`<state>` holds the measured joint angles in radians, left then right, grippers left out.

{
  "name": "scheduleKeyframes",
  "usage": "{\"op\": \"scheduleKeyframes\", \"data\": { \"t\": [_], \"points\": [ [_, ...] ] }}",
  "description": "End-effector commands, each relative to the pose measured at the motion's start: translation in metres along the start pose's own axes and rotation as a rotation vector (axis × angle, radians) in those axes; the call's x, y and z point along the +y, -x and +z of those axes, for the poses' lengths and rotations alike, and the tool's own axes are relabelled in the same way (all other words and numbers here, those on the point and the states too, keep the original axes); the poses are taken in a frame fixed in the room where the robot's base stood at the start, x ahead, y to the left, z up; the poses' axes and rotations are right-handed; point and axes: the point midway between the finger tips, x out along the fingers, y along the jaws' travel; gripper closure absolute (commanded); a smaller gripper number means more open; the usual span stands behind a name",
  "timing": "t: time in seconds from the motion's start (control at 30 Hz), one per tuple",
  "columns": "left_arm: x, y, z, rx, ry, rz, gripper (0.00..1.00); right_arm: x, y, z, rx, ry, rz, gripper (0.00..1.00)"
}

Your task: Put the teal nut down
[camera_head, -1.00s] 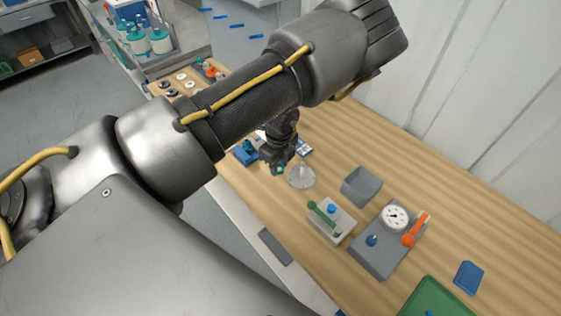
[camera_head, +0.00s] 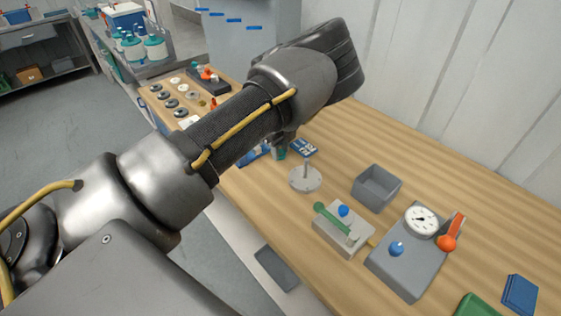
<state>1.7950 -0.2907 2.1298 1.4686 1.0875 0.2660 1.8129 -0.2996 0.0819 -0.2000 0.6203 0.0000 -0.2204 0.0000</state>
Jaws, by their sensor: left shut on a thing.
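My left arm reaches in from the left across the bench, and its left gripper (camera_head: 279,149) shows only in part below the wrist. It is shut on the teal nut (camera_head: 281,155), of which only a small bit of teal shows. The gripper is behind and to the left of a pale round disc with an upright post (camera_head: 305,180). I cannot tell whether the nut touches anything below it. My right gripper is not in view.
An open grey bin (camera_head: 378,187), a grey block with a green lever (camera_head: 340,230) and a gauge box with an orange handle (camera_head: 407,262) stand to the right. Blue items (camera_head: 303,147) lie near the gripper. Several rings (camera_head: 172,103) lie at the far left. Bare wood lies behind the bin.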

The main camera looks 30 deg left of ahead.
Motion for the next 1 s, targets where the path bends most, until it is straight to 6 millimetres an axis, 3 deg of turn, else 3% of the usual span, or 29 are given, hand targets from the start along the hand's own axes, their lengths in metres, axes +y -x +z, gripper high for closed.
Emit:
{"op": "scheduleKeyframes", "data": {
  "t": [0.13,0.37,0.77,0.8,0.93,1.0],
  "points": [
    [-0.002,-0.005,0.002,0.000,0.000,-0.001,0.96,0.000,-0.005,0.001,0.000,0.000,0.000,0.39],
    [-0.004,-0.037,0.003,0.000,0.001,0.000,0.96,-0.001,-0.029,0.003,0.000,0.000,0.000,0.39],
    [-0.004,-0.040,0.003,0.000,0.000,0.000,0.96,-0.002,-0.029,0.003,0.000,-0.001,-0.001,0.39],
    [-0.004,-0.039,0.003,0.000,0.000,0.000,0.66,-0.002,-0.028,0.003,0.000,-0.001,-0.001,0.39],
    [-0.004,-0.039,0.003,0.000,0.000,-0.001,0.49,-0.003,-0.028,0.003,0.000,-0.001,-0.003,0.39],
    [-0.004,-0.039,0.003,0.000,0.000,-0.001,0.47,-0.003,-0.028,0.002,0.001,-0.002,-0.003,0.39]
  ]
}}
